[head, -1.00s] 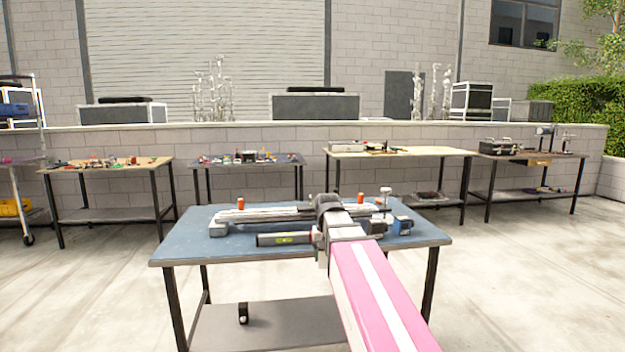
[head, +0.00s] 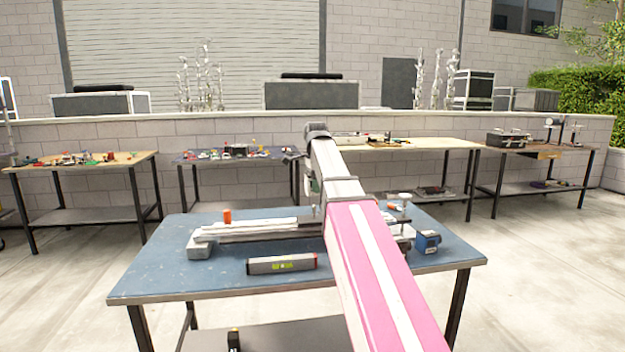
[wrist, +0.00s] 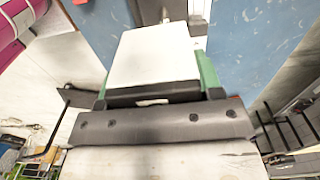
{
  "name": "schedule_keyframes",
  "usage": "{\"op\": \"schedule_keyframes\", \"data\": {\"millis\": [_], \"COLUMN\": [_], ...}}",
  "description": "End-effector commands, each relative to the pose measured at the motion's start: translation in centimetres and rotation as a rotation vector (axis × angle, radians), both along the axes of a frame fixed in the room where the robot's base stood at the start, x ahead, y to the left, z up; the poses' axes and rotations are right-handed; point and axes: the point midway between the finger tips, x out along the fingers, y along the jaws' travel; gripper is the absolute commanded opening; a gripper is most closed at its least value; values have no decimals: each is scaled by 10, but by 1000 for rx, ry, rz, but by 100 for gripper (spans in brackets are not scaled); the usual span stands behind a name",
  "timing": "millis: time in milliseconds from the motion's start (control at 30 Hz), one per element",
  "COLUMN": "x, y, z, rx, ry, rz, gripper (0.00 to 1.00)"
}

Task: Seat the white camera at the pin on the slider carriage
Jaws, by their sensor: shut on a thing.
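The white camera (wrist: 155,55) is a pale box in the wrist view, held between the green-sided fingers of my gripper (wrist: 155,78). In the head view my pink and white arm reaches over the blue table, with its wrist above the slider (head: 250,232). My gripper hangs below that wrist, largely hidden by the arm, so the camera is not clear there. The slider is a long pale rail lying across the table. Its carriage and pin are hidden or too small to tell apart. I cannot tell whether the camera touches the carriage.
The table's left front is clear. Other workbenches line the wall.

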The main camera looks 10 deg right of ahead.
Motion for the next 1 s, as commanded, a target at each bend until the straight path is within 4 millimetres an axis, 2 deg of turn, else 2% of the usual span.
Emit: {"op": "schedule_keyframes", "data": {"millis": [200,1000], "x": [1,1], "y": [0,0], "z": [3,-29], "rx": [0,0], "ry": [1,0], "rz": [-36,-32], "gripper": [26,26]}}
